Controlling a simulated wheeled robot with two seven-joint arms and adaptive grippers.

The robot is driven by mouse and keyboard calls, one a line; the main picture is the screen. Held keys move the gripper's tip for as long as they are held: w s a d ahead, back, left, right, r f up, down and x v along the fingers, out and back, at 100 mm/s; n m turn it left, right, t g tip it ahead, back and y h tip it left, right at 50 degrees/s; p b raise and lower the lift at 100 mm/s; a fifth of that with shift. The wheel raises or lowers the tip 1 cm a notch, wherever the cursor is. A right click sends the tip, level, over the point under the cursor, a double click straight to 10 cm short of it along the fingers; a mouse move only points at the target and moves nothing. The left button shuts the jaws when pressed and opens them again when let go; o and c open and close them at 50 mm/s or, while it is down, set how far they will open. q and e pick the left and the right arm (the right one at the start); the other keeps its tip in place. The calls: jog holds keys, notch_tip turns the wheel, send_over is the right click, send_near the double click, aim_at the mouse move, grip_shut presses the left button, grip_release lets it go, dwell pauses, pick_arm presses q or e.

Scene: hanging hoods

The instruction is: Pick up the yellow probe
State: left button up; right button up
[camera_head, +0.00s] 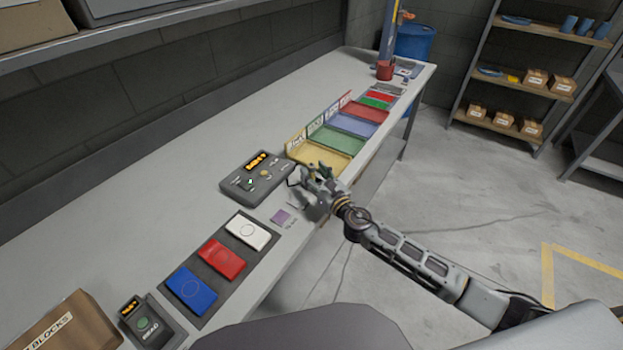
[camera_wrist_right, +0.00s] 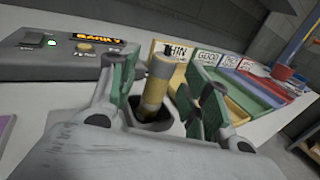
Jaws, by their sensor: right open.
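The yellow probe (camera_wrist_right: 155,88) shows in the right wrist view. It is a cylinder with a grey upper end, standing nearly upright with its lower end in a dark round holder (camera_wrist_right: 152,119). My right gripper (camera_wrist_right: 162,78) is open, with one green-padded finger on each side of the probe and gaps visible between. In the head view my right gripper (camera_head: 312,184) is over the bench's front edge, just right of the grey meter box (camera_head: 256,176). It mostly hides the probe there. My left gripper is not in view.
Coloured trays (camera_head: 352,127) with labelled back cards stand just beyond my gripper. A dark mat (camera_head: 206,307) holds white, red and blue plates nearer me. A red mug (camera_head: 384,70) is at the bench's far end. Bare bench (camera_head: 140,175) lies behind the meter box.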

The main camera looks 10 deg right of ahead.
jog(key=shift+x, duration=0.9)
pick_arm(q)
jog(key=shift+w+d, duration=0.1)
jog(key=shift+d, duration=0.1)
pick_arm(e)
jog(key=shift+w, duration=0.1)
grip_shut()
